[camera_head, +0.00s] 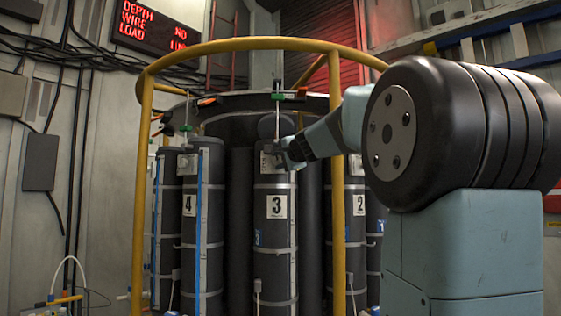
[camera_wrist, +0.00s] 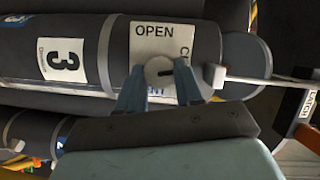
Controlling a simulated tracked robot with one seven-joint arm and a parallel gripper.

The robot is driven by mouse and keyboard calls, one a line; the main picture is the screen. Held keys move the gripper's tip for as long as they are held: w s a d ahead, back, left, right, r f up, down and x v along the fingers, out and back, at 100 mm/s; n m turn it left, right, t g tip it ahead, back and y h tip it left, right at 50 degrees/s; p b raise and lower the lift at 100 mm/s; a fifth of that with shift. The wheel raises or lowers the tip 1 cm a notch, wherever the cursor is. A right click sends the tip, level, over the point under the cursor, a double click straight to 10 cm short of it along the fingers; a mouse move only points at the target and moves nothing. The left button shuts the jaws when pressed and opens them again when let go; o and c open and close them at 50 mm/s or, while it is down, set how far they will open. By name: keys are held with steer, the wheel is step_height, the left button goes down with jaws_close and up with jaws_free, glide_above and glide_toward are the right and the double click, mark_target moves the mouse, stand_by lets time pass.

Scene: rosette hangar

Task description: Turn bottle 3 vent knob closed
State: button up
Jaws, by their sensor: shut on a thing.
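Bottle 3 (camera_head: 271,235) is a tall dark cylinder with a white "3" label, upright in the rosette in the head view. In the wrist view the bottle (camera_wrist: 85,75) lies sideways across the picture. Its vent knob (camera_wrist: 158,66) is a round light knob with a dark mark pointing right. It sits on a white plate (camera_wrist: 150,34) reading "OPEN" at the top, with lettering partly hidden at the right. My gripper (camera_wrist: 159,84) has its two blue fingers on either side of the knob, shut on it. In the head view my gripper (camera_head: 284,158) is at the top of bottle 3.
Bottle 4 (camera_head: 203,245) stands to the left and bottle 2 (camera_head: 356,250) to the right. A yellow rail (camera_head: 260,43) with upright posts (camera_head: 338,220) surrounds the rosette. A thin rod and a "LATCH" tag (camera_wrist: 309,103) lie right of the knob in the wrist view.

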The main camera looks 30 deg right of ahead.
steer(key=shift+f+m+t, duration=0.35)
steer(key=shift+m+t, duration=0.05)
steer(key=shift+m, duration=0.7)
steer(key=o, duration=1)
steer(key=shift+o, duration=0.2)
steer(key=shift+r, duration=0.1)
steer(key=shift+s, duration=0.15)
steer(key=shift+s, duration=0.3)
steer(key=s, duration=1.3)
